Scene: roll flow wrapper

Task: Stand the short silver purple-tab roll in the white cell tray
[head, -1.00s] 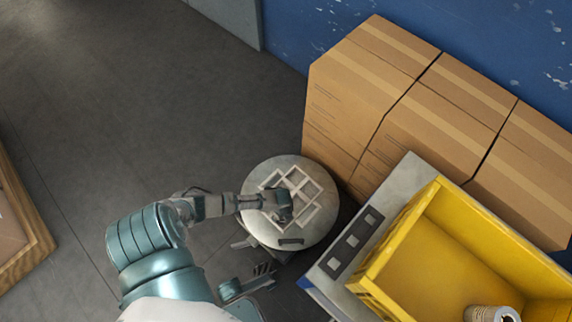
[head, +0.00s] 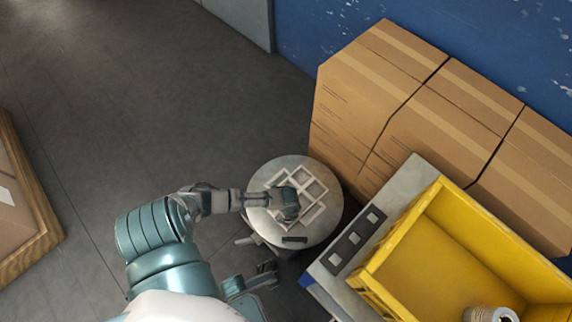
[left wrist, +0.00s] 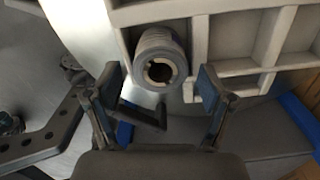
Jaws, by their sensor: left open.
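A short grey roll (left wrist: 158,58) with a dark hollow core sits in a cell at the edge of the pale cell tray (left wrist: 225,68) in the left wrist view. The tray also shows on a round table in the head view (head: 313,215). My left gripper (left wrist: 160,95) is open, its fingers apart on either side of the roll's near end and clear of it. In the head view my left gripper (head: 290,208) is over the tray and hides the roll. A dark part of mine (head: 266,270) at bottom centre may be my right gripper.
The round metal table (head: 262,180) has some bare top around the tray. A yellow crate (head: 400,270) at right holds another roll (head: 490,314). Cardboard boxes (head: 400,130) stand behind. A grey bench with a dark panel (head: 352,242) lies beside the table.

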